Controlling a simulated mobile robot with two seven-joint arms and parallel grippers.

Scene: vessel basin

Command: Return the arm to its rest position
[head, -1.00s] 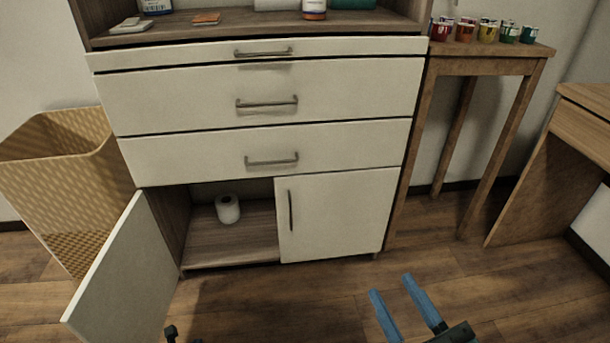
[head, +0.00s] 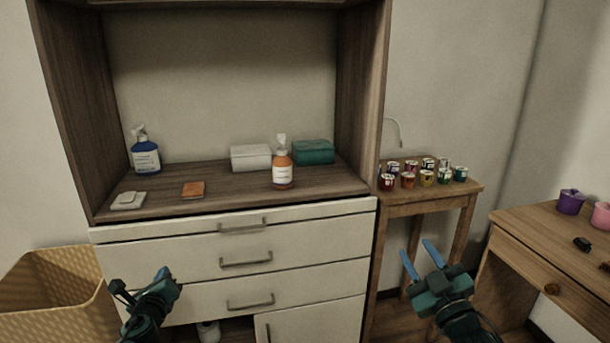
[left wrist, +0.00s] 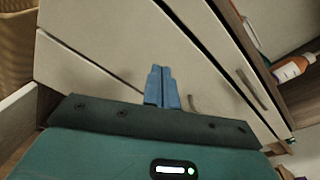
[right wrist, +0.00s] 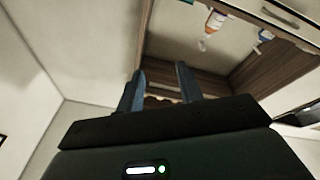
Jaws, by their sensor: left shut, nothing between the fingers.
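My left gripper (head: 163,276) is raised in front of the cabinet drawers at the lower left of the head view. Its blue fingers (left wrist: 162,88) are together and empty in the left wrist view. My right gripper (head: 416,256) is raised in front of the small wooden side table (head: 440,199). Its two blue fingers are apart, and in the right wrist view (right wrist: 160,90) nothing is between them.
The cabinet (head: 170,247) has closed drawers and an open shelf with a blue spray bottle (head: 145,155), an orange bottle (head: 282,167) and boxes. A wicker basket (head: 60,290) stands left. Small cans (head: 426,178) stand on the side table. A desk (head: 520,225) is at right.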

